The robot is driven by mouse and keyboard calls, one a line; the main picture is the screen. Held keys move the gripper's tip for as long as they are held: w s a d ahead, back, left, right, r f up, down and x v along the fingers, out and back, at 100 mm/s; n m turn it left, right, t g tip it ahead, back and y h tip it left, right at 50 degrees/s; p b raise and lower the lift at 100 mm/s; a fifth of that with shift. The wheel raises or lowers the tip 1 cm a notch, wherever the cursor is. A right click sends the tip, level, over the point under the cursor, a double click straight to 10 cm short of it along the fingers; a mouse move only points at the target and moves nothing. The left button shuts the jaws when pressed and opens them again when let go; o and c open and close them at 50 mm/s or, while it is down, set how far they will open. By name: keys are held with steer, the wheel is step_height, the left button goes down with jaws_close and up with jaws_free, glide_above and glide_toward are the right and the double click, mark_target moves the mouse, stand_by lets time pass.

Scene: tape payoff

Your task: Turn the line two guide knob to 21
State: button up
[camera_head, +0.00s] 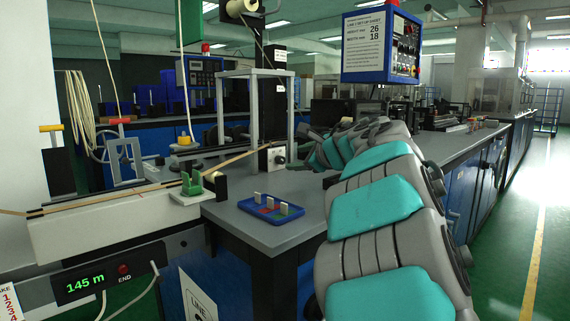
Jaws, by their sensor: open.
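A small dark guide knob (279,159) sits on a pale square plate on a black post at the back of the grey bench. Its scale and setting are too small to read, and I cannot tell from a label which line it belongs to. My grey and teal arm reaches from the lower right towards this post. My gripper (297,164) is at the arm's far end, just right of the knob and seemingly apart from it. It is small and dark here, its jaws open, with nothing visible between them.
A blue tray (246,207) with upright pale pieces lies on the bench's near part. A set-up sheet (364,40) showing 26 and 18 hangs on a blue panel. A display (85,283) reads 145 m.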

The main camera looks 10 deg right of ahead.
mark_target(283, 160)
steer(key=shift+p+x, duration=0.75)
steer(key=shift+x, duration=3.1)
jaws_close()
